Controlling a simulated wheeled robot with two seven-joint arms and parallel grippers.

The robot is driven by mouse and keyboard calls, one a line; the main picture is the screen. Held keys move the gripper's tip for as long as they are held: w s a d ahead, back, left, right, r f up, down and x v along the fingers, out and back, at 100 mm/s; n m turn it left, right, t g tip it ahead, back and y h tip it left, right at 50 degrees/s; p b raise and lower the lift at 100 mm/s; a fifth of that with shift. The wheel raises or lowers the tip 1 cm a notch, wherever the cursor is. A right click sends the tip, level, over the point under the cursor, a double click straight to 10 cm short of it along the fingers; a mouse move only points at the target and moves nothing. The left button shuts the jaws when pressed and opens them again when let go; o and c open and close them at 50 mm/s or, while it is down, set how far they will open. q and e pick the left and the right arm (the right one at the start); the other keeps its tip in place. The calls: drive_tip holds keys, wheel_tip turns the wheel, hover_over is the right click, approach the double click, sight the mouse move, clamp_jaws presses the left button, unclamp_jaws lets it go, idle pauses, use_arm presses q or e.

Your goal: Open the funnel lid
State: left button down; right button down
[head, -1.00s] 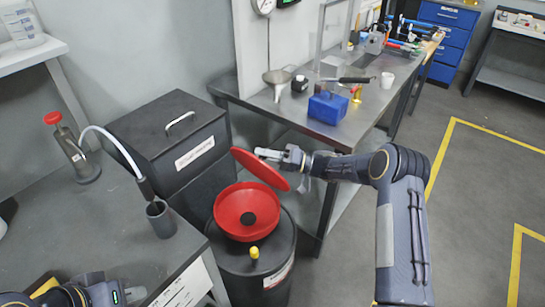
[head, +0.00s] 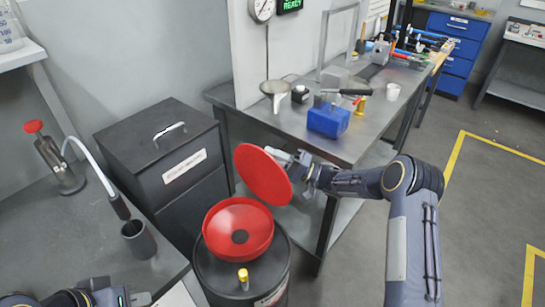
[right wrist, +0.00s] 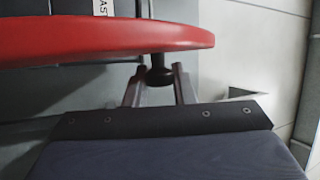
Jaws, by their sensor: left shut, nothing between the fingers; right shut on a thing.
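The red funnel (head: 225,222) sits on top of a dark drum (head: 220,278). Its round red lid (head: 263,176) stands tilted up steeply at the funnel's back right, and the funnel's mouth is uncovered. My right gripper (head: 283,157) is behind the lid, shut on its knob. In the right wrist view the red lid (right wrist: 110,38) crosses the top, and the dark knob (right wrist: 158,76) sits between the fingers. My left gripper (head: 138,298) is shut and empty, low at the left, over the front of the grey bench.
A yellow-capped fitting (head: 243,276) stands on the drum in front of the funnel. A black box with a handle (head: 165,155) is behind left. A metal workbench (head: 290,125) with a blue block (head: 328,120) is behind the right arm. Open floor lies to the right.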

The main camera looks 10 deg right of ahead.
drive_tip(key=shift+f, duration=0.1)
drive_tip(key=c, duration=1.3)
unclamp_jaws()
drive_tip(key=shift+o, duration=0.2)
drive_tip(key=shift+d, duration=0.1)
drive_tip(key=b+v, duration=0.1)
drive_tip(key=v, duration=0.6)
drive_tip(key=shift+d, duration=0.3)
drive_tip(key=shift+s+f, duration=0.1)
